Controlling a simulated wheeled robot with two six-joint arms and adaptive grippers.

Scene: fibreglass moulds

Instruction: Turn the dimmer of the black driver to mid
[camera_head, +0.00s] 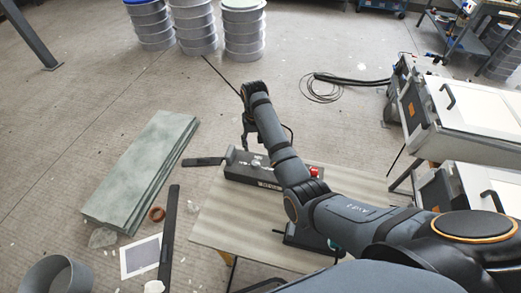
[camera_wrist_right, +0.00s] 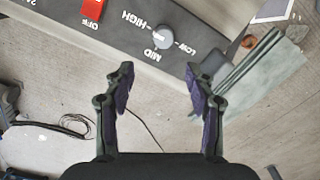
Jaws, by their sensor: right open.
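The black driver (camera_head: 240,172) lies on the table under my right arm in the head view, with white lettering and a red part (camera_head: 316,172) at its right end. In the right wrist view its dark face (camera_wrist_right: 60,15) fills the top. The round grey dimmer knob (camera_wrist_right: 166,35) has LOW, MID and HIGH printed around it; I cannot tell for sure where its white mark points. A red switch (camera_wrist_right: 92,10) marked OFF is left of it. My right gripper (camera_wrist_right: 158,78) is open and empty, its fingertips apart from the knob. In the head view the right gripper (camera_head: 247,142) is by the driver. My left gripper is not in view.
A stack of greenish sheets (camera_head: 140,170) lies on the floor, left. White-topped cases (camera_head: 470,100) stand at right. A coiled black cable (camera_head: 322,90) lies on the floor behind. Several cans (camera_head: 197,30) stand at the back.

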